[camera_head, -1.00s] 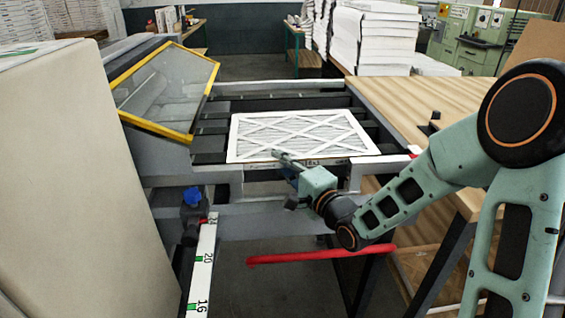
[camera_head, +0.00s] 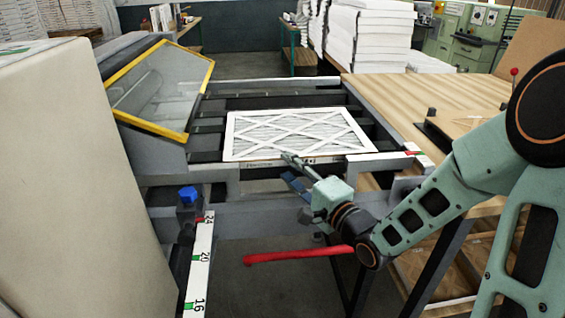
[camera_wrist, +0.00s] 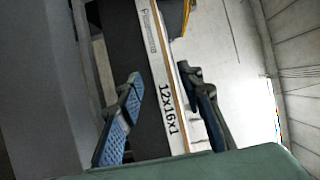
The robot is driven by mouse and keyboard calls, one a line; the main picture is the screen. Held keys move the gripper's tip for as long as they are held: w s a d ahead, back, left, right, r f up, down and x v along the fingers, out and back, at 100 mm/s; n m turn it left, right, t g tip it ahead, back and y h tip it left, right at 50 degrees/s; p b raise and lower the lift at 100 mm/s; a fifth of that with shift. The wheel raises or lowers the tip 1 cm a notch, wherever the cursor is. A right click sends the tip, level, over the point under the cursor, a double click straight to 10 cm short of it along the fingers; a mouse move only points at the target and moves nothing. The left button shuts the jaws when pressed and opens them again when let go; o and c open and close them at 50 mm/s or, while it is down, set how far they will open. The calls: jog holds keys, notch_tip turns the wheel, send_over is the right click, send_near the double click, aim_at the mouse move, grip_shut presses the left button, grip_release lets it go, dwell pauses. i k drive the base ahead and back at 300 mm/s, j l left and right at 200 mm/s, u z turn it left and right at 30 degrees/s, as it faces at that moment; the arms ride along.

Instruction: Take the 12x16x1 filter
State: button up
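The 12x16x1 filter (camera_head: 297,134) is a white framed panel with a crossed lattice face. It lies flat on the dark slatted machine bed in the head view. In the wrist view its white edge (camera_wrist: 163,80), printed "12x16x1", runs between my two blue-padded fingers. My gripper (camera_head: 290,168) is at the filter's near edge in the head view. In the wrist view my gripper (camera_wrist: 165,108) is open, with a visible gap between each finger and the filter edge. Whether the fingertips reach past the edge is hard to tell.
A yellow-framed clear guard (camera_head: 163,85) stands left of the bed. A wooden table (camera_head: 430,100) is at the right. A red bar (camera_head: 298,255) and a numbered ruler (camera_head: 201,262) are below the bed's front. A large beige box (camera_head: 75,190) fills the left.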

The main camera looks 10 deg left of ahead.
aim_at(259, 139)
jog(key=k+j+z, duration=0.15)
jog(key=j+z, duration=0.2)
jog(key=k+j+z, duration=0.2)
jog(key=z, duration=0.2)
jog(key=k+j+z, duration=0.35)
jog(key=i+l, duration=0.05)
